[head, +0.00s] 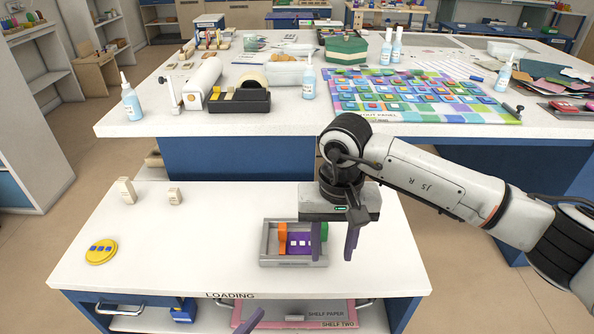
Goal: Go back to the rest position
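My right gripper (334,250) comes in from the right above the low white table. Its two purple-grey fingers point down and stand apart, with nothing seen between them. They are at the right side of a small grey tray (265,250), partly in front of it. The tray holds an orange block (282,238), a purple piece with white squares (299,243) and a green piece (324,231). I cannot tell whether a finger touches the tray. Of my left gripper (236,314), only purple fingertips show at the bottom edge, apparently apart; the rest is out of view.
The low table marked LOADING (180,255) holds a yellow disc with blue squares (101,251) and two small cream blocks (126,190) at left. Behind it, a higher worktable (300,124) carries bottles, a tape dispenser (239,99) and a colourful mosaic panel (420,95). Shelf paper lies below.

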